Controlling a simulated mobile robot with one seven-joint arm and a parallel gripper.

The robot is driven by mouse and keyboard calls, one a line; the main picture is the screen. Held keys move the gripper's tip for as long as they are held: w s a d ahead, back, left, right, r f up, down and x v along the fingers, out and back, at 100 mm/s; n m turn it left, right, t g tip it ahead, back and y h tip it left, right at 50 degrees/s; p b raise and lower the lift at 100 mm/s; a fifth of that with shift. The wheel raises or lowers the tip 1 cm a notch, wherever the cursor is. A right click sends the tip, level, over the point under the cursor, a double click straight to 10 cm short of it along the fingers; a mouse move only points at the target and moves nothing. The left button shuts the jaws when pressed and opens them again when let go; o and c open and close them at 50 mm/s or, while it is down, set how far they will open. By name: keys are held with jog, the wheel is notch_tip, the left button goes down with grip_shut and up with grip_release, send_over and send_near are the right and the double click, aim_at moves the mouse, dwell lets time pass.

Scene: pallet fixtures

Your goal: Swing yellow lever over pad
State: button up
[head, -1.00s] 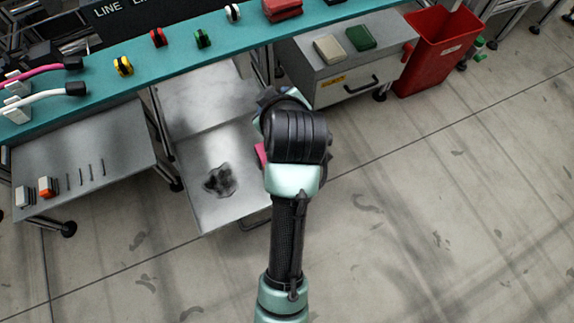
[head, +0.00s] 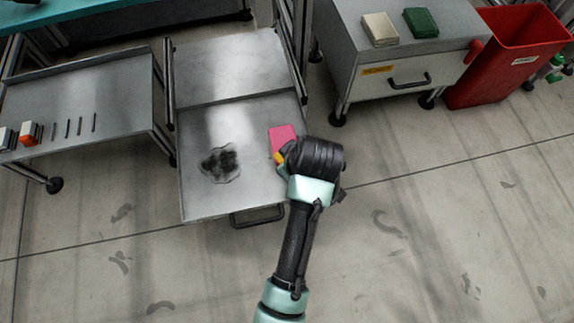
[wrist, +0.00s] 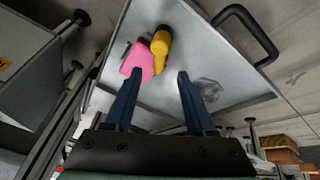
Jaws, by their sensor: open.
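The pink pad (head: 281,135) lies on the right side of the grey metal tray surface (head: 200,200). The yellow lever (head: 279,158) shows as a small bit at the pad's lower edge, mostly hidden by my arm. In the wrist view the yellow lever (wrist: 160,42) has a rounded knob and stands right beside the pink pad (wrist: 137,60); I cannot tell whether it overlaps the pad's edge. My gripper (wrist: 160,74) is open, with its two blue fingers apart and nothing held between them. The lever and pad appear beyond the fingertips. The fingers are hidden in the head view.
A dark stain (head: 219,164) marks the tray. The tray has a black handle (head: 257,215) at its front edge. A grey drawer cabinet (head: 400,65) and a red bin (head: 515,50) stand to the right. A side shelf (head: 90,120) is at left. Floor in front is open.

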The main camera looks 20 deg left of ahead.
jog(key=b+x, duration=0.4)
jog(key=x, duration=0.3)
grip_shut()
dwell(0.3)
